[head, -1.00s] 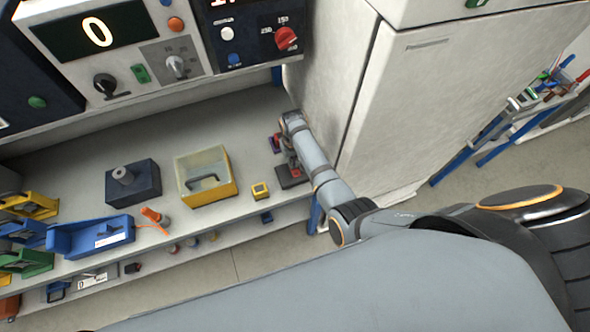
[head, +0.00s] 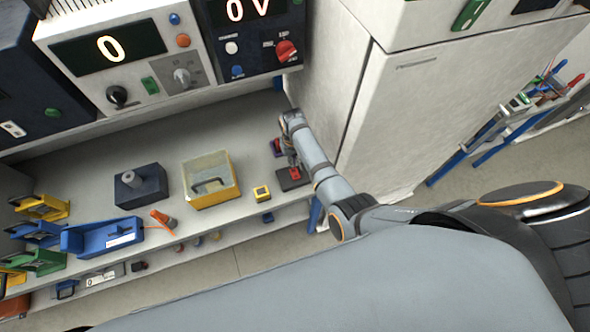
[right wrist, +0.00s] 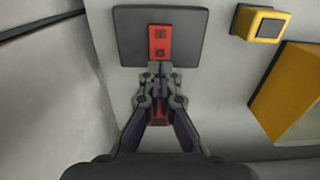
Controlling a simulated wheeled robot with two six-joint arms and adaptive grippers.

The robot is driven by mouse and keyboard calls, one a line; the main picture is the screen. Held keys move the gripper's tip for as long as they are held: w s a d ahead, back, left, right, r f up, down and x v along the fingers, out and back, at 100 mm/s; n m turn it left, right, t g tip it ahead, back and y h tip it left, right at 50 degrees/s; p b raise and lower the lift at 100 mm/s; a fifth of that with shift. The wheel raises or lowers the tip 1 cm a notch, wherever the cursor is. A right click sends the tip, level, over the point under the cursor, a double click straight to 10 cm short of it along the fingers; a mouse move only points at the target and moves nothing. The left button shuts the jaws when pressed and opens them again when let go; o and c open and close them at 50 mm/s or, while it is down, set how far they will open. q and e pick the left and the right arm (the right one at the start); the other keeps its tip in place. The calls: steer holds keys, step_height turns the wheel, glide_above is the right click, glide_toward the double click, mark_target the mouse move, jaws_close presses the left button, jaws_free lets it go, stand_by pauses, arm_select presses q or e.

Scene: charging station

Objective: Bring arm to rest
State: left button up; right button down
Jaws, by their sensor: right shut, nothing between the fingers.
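My right arm (head: 315,160) reaches from the right of the head view to the right end of the workbench, beside the white cabinet. My right gripper (right wrist: 159,72) is shut and empty in the right wrist view. Its fingertips are at the lower edge of a red block (right wrist: 159,42) that lies on a dark flat plate (right wrist: 190,36). I cannot tell whether the fingertips touch the block. In the head view the plate (head: 294,182) shows beside the gripper (head: 293,170), which is small there. My left gripper is not in view.
The white cabinet (head: 405,120) stands close to the arm. Instrument panels (head: 180,78) rise behind.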

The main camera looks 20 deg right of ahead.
steer(key=shift+r, duration=1.15)
